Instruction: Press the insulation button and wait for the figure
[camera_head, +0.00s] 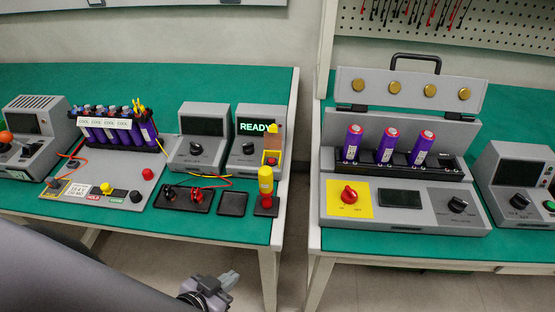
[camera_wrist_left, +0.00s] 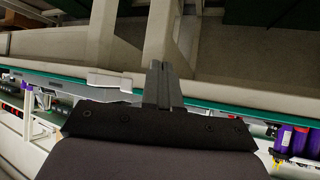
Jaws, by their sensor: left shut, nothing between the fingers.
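Several table-top units could carry the insulation button; I cannot read which one by its label. The grey unit with a lit green READY display (camera_head: 256,127) stands at the right of the left table, with a black knob (camera_head: 249,148) on its front. Next to it is a grey unit with a dark screen (camera_head: 200,122). A panel with red (camera_head: 147,174), yellow and black buttons lies in front of a purple cell pack (camera_head: 118,128). My left gripper (camera_head: 229,281) is shut and empty, in front of the left table and apart from every unit; its shut fingers (camera_wrist_left: 165,85) show in the left wrist view. My right gripper is out of view.
A yellow-and-red upright tool (camera_head: 265,183) stands near the left table's front edge. The right table holds an open grey case (camera_head: 405,208) with purple cells (camera_head: 386,146), and another unit (camera_head: 520,175) with a green button. A gap separates the tables.

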